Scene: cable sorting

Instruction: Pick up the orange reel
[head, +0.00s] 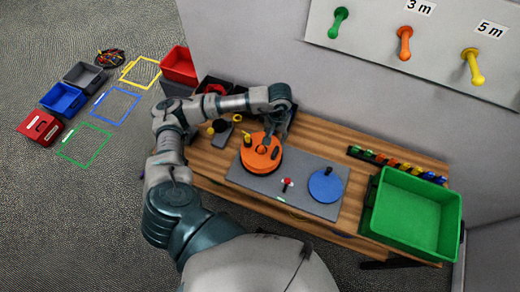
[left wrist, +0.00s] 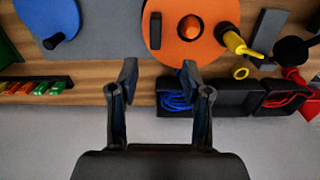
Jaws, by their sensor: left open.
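The orange reel (head: 260,164) lies flat on a grey mat (head: 238,176) on the wooden workbench, a little left of the middle in the head view. In the left wrist view the orange reel (left wrist: 182,48) is at the top, with a dark handle and a round centre hub on its face. My left gripper (left wrist: 159,75) is open and empty. Its fingertips point towards the reel's near edge in that view, apart from the hub. In the head view the left gripper (head: 275,130) is just behind the reel, partly hidden by its own arm. My right gripper is not seen.
A blue disc (head: 325,187) lies on the mat's right part. A green bin (head: 414,215) stands at the bench's right end. Dark bins with blue cable (left wrist: 180,98) and red cable (left wrist: 285,97) are by the wall. A yellow tool (left wrist: 238,45) touches or nearly touches the reel.

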